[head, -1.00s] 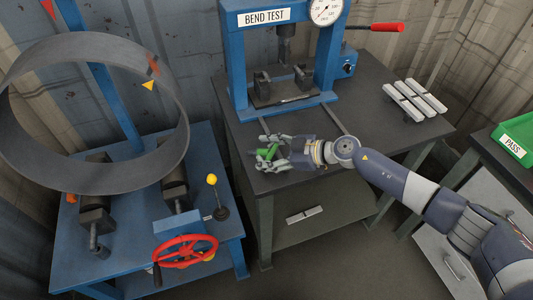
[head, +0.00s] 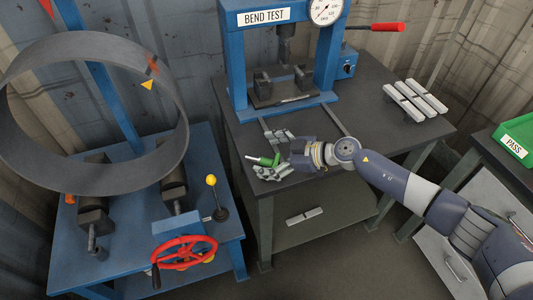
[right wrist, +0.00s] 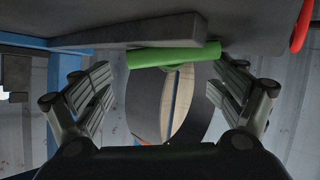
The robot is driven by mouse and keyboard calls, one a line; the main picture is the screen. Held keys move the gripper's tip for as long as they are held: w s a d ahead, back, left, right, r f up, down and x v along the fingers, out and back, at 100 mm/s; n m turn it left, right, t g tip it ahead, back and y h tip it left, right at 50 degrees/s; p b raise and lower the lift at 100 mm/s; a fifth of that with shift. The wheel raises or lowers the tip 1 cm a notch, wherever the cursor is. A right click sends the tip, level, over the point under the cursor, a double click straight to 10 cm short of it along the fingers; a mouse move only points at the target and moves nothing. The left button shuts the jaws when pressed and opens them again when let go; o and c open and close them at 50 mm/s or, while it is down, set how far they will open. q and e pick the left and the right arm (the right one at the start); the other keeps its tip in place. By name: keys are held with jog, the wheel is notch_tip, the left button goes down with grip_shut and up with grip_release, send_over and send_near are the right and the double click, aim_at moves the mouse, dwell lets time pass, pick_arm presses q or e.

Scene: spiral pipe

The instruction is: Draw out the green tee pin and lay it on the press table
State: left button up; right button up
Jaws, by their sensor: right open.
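The green tee pin (head: 268,160) is at the front left of the dark press table (head: 365,115), near its left edge. In the right wrist view the green bar of the pin (right wrist: 175,55) lies crosswise beyond the open fingers (right wrist: 165,95), close to the dark table surface. Whether a finger touches it I cannot tell. My left gripper is not in view.
The blue bend-test press (head: 238,65) stands behind the pin. Several light bars (head: 415,100) lie at the table's right. A blue bending machine (head: 120,240) with a large curved pipe (head: 30,150) and red handwheel (head: 185,252) is on the left. The table's middle is clear.

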jog(key=v, duration=1.2)
dwell(0.3)
